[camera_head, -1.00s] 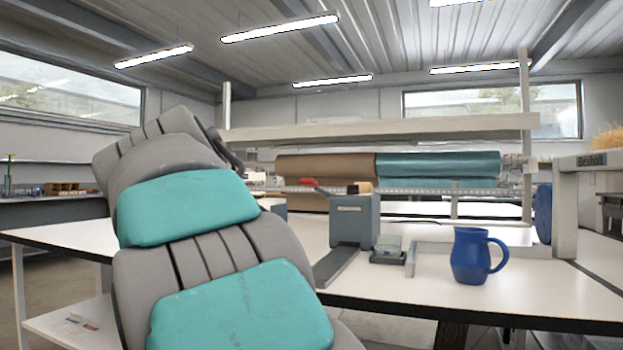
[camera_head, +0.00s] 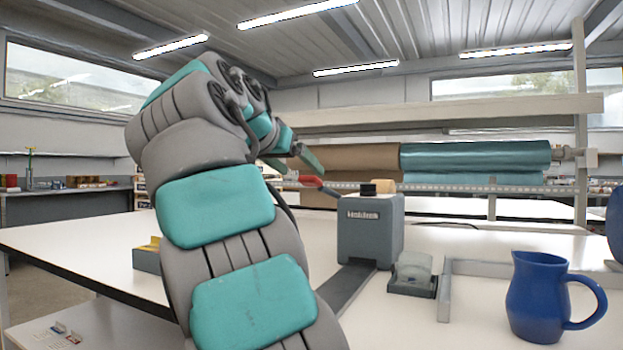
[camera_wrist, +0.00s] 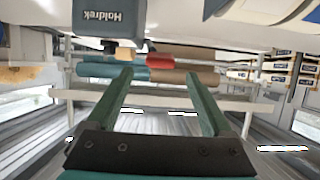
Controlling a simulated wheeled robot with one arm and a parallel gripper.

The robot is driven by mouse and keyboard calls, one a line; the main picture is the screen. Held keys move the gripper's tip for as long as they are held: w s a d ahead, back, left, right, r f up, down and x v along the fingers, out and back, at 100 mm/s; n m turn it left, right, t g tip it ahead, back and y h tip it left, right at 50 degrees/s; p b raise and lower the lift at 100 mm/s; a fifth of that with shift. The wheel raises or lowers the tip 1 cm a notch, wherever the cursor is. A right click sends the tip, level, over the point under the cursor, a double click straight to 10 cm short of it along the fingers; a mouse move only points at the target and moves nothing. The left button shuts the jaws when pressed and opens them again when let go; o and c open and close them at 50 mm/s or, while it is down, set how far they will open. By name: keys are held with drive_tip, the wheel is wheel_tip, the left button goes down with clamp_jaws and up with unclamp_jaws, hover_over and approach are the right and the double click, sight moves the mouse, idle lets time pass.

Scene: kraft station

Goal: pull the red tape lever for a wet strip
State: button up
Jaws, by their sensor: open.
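The grey tape dispenser (camera_head: 370,228) stands on the white table, with its red lever (camera_head: 318,185) sticking out to the left near its top. In the wrist view, which is upside down, the dispenser (camera_wrist: 103,20) is at the upper left and the red lever (camera_wrist: 165,50) lies beyond the fingertips, between them in the picture. My gripper (camera_head: 300,160) is raised just above and left of the lever in the head view. In the wrist view my gripper (camera_wrist: 157,75) has its two green fingers apart and empty. Whether a finger touches the lever cannot be told.
A blue jug (camera_head: 540,300) stands at the table's right front. A small grey block with a clear top (camera_head: 413,272) and an L-shaped metal guide (camera_head: 444,292) sit right of the dispenser. Brown (camera_head: 350,160) and teal (camera_head: 475,158) paper rolls hang behind. The left tabletop (camera_head: 80,240) is mostly clear.

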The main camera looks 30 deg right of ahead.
sight(306, 176)
drive_tip(key=x, duration=0.5)
drive_tip(key=shift+w+d+f, duration=0.15)
drive_tip(key=shift+d+f, duration=0.05)
drive_tip(key=shift+d, duration=0.05)
clamp_jaws()
idle(0.4)
